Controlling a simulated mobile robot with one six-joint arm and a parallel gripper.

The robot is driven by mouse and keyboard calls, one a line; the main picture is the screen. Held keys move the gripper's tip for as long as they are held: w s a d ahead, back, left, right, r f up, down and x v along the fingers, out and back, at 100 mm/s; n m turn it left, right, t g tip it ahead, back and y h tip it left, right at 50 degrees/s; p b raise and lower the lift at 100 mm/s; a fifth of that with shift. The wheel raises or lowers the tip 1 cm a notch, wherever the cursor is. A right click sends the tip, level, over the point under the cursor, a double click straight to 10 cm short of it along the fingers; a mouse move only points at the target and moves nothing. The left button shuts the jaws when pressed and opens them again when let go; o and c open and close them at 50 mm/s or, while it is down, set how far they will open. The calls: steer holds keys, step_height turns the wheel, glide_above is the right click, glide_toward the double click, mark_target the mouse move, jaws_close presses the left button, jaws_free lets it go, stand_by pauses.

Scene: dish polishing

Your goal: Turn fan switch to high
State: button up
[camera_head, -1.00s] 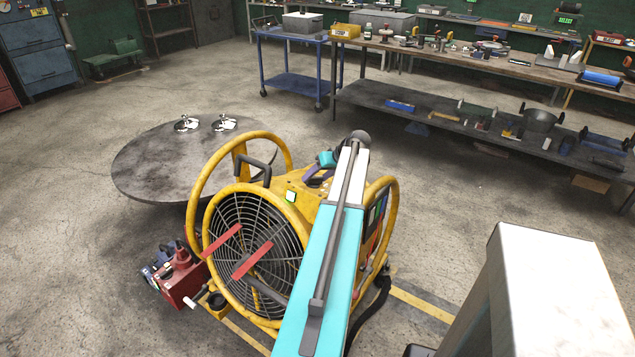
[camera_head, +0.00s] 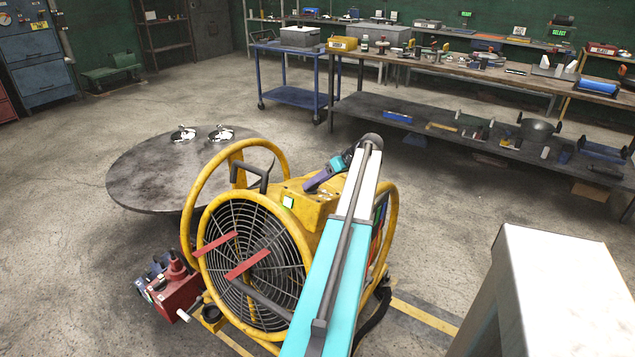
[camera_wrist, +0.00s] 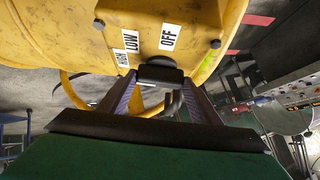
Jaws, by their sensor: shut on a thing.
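The yellow fan (camera_head: 310,210) stands on the floor with its grille (camera_head: 250,262) facing the front left. Its top face carries white labels reading HIGH, LOW and OFF, clear in the wrist view. The black switch (camera_wrist: 160,74) sits just below the LOW and OFF labels there, between my fingertips. My gripper (camera_head: 309,187), with purple fingers, is at the fan's top; in the wrist view my gripper (camera_wrist: 160,82) is shut on the switch. The fingers partly hide the switch, and I cannot tell which label it points to.
A yellow tube frame (camera_head: 188,215) surrounds the fan, with a black handle (camera_head: 263,168) beside its top. A red device (camera_head: 178,290) sits at its lower left. A round dark table (camera_head: 140,180) is behind left. A long workbench (camera_head: 470,75) and blue trolley (camera_head: 290,92) stand farther back.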

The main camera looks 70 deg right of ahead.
steer(key=shift+s+d, duration=0.1)
steer(key=shift+s, duration=0.2)
steer(key=o, duration=1)
steer(key=shift+o, duration=0.4)
steer(key=shift+w, duration=0.1)
steer(key=b+v, duration=0.1)
steer(key=v, duration=1.2)
steer(key=shift+s+r+b, duration=0.25)
steer(key=shift+r+b, duration=0.05)
steer(key=shift+b, duration=0.1)
